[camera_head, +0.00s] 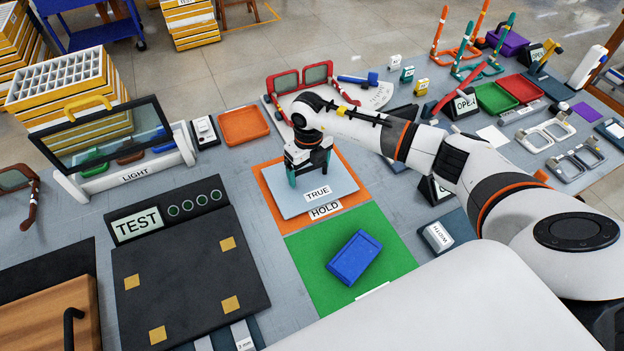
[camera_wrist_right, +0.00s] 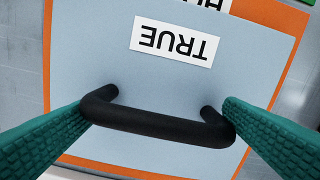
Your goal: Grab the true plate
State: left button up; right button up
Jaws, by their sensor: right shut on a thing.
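The true plate (camera_head: 338,183) is a light blue-grey plate with a white label reading TRUE. It lies over the orange HOLD mat (camera_head: 263,181); whether it touches the mat is hard to tell. My right gripper (camera_head: 308,177) is over its far left part, pointing down. In the right wrist view the true plate (camera_wrist_right: 75,60) has a black bar handle, and the teal fingers of my right gripper (camera_wrist_right: 160,120) are shut on the handle's two ends. My left gripper is not in view.
A green mat (camera_head: 305,255) with a blue block (camera_head: 354,257) lies nearer. A dark TEST board (camera_head: 185,290) is at left, and an orange tray (camera_head: 243,126) is behind. Glasses with red temples (camera_head: 302,78) stand behind my right arm. Bare grey table lies left of the HOLD mat.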

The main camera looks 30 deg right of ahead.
jog(key=shift+w+r+p, duration=0.1)
jog(key=shift+r+p, duration=1.35)
jog(key=shift+r, duration=0.65)
